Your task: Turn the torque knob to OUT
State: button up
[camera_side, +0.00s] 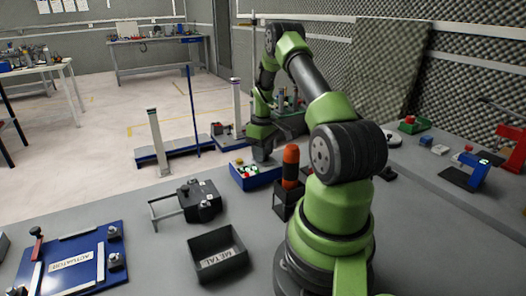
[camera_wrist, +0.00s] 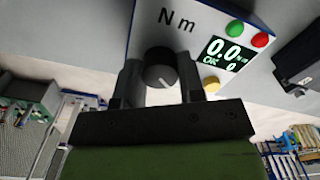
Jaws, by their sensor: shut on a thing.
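The torque knob (camera_wrist: 159,66) is a dark round knob on a light panel marked "N m" in the wrist view. A pale pointer mark on it points down and slightly right in the picture. No OUT label can be read. My gripper (camera_wrist: 159,75) has one finger on each side of the knob and is shut on it. In the side view the knob is hidden behind my gripper (camera_side: 262,156), which points down over the blue tester box (camera_side: 262,180).
The panel has a lit display (camera_wrist: 225,54) showing "0.0" and "OK", with green, red and yellow buttons around it. An orange-topped post (camera_side: 291,165) stands just right of the box. A black device (camera_side: 200,200) and a METAL bin (camera_side: 217,252) sit nearer the camera.

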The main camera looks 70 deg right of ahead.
jog(key=m, duration=0.5)
jog(key=shift+m, duration=0.3)
jog(key=m, duration=1.2)
jog(key=shift+m, duration=0.3)
jog(key=m, duration=0.5)
jog(key=shift+m, duration=0.4)
jog(key=o, duration=0.9)
